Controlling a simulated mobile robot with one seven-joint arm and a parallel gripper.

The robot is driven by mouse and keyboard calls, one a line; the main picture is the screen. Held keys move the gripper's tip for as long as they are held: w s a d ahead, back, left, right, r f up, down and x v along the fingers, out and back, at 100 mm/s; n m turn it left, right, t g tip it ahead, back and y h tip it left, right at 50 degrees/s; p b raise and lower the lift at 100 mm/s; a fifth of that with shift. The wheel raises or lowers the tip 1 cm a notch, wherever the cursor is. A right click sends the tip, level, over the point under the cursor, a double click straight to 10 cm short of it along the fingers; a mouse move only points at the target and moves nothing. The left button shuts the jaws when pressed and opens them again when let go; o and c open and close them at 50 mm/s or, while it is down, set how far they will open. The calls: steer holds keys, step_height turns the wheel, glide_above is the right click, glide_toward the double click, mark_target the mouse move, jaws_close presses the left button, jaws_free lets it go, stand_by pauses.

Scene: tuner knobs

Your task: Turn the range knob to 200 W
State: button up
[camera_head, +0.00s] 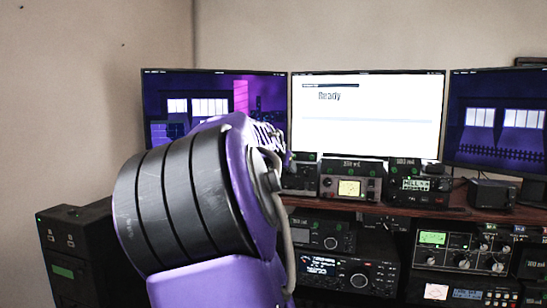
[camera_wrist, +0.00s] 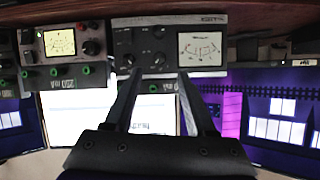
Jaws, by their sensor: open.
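The wrist view looks upside down at a grey meter unit (camera_wrist: 142,42) with a white dial meter (camera_wrist: 200,48) and several dark knobs. Two of its knobs, one at the left (camera_wrist: 127,61) and one beside it (camera_wrist: 158,60), sit near the fingertips. I cannot read which is the range knob or its setting. My gripper (camera_wrist: 157,76) is open and empty, its fingers spread in front of this unit; I cannot tell if they touch it. In the head view the unit (camera_head: 300,180) is mostly hidden behind my arm, and my gripper is hidden too.
A second unit with a yellow meter (camera_head: 349,188) stands beside it on the wooden shelf (camera_head: 440,211). Monitors (camera_head: 367,110) stand behind; the middle one shows "Ready". More radio units (camera_head: 352,272) fill the rack below. A black cabinet (camera_head: 75,250) stands at the left.

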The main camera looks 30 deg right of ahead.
steer(key=v, duration=1.1)
steer(key=shift+s, duration=0.2)
steer(key=shift+a+r, duration=0.15)
stand_by(0.3)
